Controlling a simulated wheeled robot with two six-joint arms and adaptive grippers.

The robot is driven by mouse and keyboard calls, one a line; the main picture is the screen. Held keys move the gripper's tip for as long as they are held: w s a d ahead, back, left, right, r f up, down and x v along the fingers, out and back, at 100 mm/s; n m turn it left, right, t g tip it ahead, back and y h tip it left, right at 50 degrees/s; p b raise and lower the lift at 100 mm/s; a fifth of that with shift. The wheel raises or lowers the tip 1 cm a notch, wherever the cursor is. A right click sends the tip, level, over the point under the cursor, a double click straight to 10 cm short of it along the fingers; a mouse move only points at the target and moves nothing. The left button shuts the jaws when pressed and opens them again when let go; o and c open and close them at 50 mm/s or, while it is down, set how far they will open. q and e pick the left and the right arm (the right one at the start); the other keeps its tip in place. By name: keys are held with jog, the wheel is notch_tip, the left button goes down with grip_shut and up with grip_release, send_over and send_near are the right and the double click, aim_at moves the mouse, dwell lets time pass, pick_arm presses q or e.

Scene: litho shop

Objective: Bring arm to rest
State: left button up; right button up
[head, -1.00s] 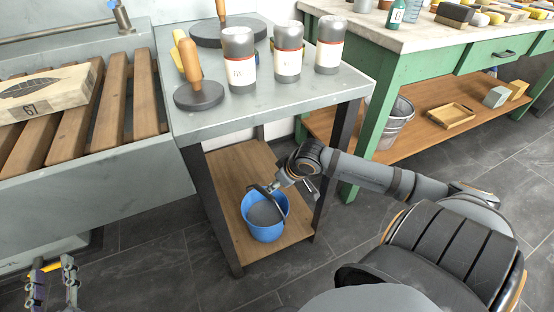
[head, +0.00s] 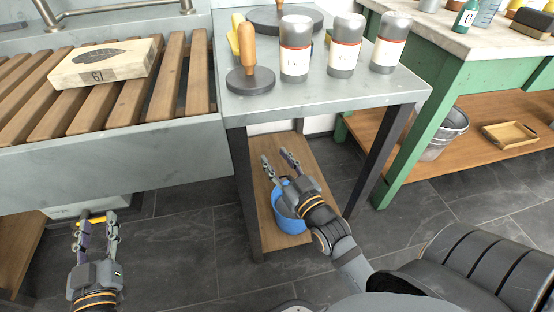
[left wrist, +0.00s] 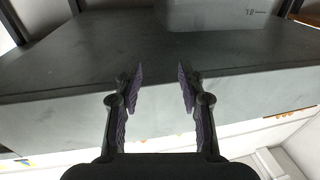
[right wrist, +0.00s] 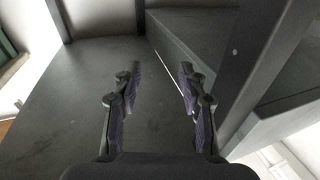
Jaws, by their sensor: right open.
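My right gripper (head: 277,160) is open and empty. In the head view it overlaps the lower part of the grey steel table, with its fingertips above and left of the blue bucket (head: 288,222). The bucket is on the table's lower wooden shelf, partly hidden behind my gripper and wrist. The right wrist view shows the spread fingers (right wrist: 160,85) with nothing between them. My left gripper (head: 97,222) is open and empty at the lower left, in front of the sink unit. Its fingers are also apart in the left wrist view (left wrist: 160,85).
The steel table (head: 350,95) carries several grey canisters (head: 343,48) and a wood-handled disc (head: 250,80). A green bench (head: 445,85) stands right. Dark floor (head: 185,235) lies clear between my grippers.

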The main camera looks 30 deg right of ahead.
pick_arm(q)
jog(key=shift+w+r+p, duration=0.1)
jog(key=shift+p, duration=0.2)
